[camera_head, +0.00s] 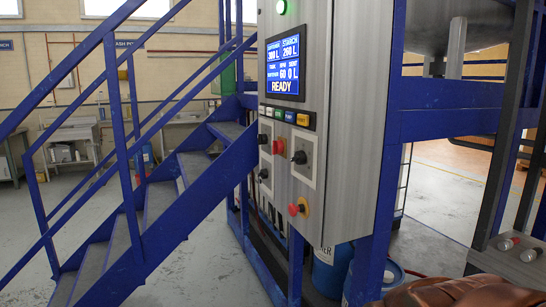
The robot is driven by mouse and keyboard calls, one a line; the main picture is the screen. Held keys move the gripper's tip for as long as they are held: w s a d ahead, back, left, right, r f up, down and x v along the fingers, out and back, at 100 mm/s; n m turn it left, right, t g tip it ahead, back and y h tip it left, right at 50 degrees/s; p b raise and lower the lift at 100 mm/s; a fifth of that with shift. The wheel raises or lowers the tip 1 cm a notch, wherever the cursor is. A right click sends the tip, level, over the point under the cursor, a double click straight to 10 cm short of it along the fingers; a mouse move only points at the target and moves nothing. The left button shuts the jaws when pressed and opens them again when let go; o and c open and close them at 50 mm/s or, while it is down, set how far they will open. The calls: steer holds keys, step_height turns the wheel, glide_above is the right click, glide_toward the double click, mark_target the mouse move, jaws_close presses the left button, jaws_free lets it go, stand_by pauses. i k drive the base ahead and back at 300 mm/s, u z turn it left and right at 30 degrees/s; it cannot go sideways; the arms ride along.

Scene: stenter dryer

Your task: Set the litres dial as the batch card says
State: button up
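A grey control cabinet (345,110) stands in the middle of the view. Its blue screen (283,65) shows small, partly unclear text; I read about 300 L and 260 L, then 60 and 0 L, and READY. A black knob (299,157) sits on a pale plate on the cabinet front. Two more black knobs, an upper one (262,139) and a lower one (264,173), sit to its left. I cannot read their labels, so I cannot tell which is the litres dial. No readable batch card shows. My gripper is not in view.
Coloured buttons (288,116) sit under the screen. A red mushroom button (298,208) is low on the cabinet. Blue stairs (160,200) rise at left. Blue drums (330,272) stand below the cabinet. A brown leathery object (455,291) is at bottom right. Floor at lower left is open.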

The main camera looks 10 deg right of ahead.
mark_target(299, 158)
steer(key=u, duration=0.05)
steer(key=k, duration=0.4)
steer(key=u, duration=1.7)
steer(key=i, duration=1.15)
steer(key=z, duration=0.8)
